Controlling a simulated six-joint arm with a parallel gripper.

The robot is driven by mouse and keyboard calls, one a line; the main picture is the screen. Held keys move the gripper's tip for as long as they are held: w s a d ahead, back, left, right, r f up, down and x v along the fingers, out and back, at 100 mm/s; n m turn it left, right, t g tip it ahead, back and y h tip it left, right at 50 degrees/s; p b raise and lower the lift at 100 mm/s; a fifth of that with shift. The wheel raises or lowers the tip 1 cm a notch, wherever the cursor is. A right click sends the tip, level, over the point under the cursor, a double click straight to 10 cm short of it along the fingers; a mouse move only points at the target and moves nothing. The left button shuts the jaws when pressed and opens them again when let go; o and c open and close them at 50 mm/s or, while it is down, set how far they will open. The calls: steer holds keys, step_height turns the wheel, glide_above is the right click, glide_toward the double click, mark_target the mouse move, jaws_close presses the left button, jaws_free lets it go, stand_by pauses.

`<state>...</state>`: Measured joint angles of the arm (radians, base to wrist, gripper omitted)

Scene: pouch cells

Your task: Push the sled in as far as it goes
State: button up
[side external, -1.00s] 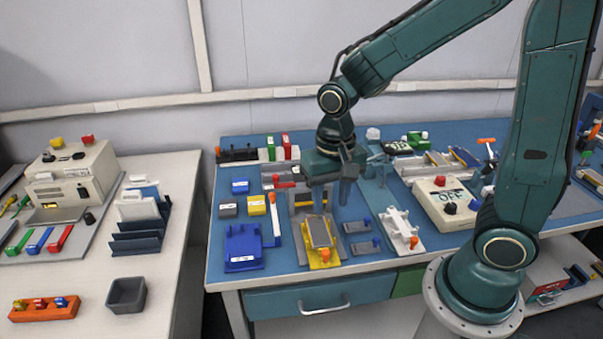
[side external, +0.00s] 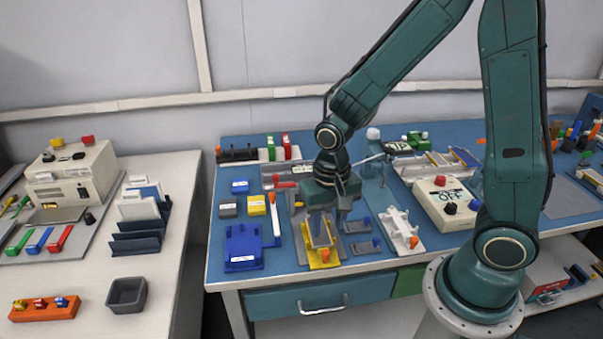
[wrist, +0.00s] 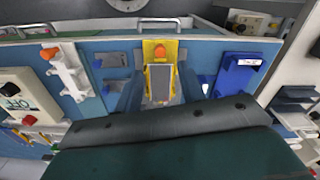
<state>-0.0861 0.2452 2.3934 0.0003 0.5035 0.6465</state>
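The yellow sled (side external: 318,265) with an orange knob (side external: 325,254) lies at the front of the blue table, and a grey flat plate (side external: 319,240) sits on it. In the wrist view the sled (wrist: 148,46) and plate (wrist: 160,82) are in the middle, with the knob toward the table's front edge. My gripper (side external: 325,226) points down over the back part of the sled. In the wrist view its blue fingers (wrist: 160,92) stand apart, one on each side of the plate. Whether they touch anything is unclear. The sled's back end is hidden by my gripper.
A blue fixture (side external: 243,247) lies left of the sled. Small grey blocks (side external: 362,248) and a white fixture (side external: 400,230) with an orange knob lie to its right. The table's front edge with a drawer handle (side external: 325,305) is close by.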

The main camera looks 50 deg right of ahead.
mark_target(326, 252)
steer(key=shift+f, duration=3.95)
steer(key=shift+c, duration=0.4)
jaws_close()
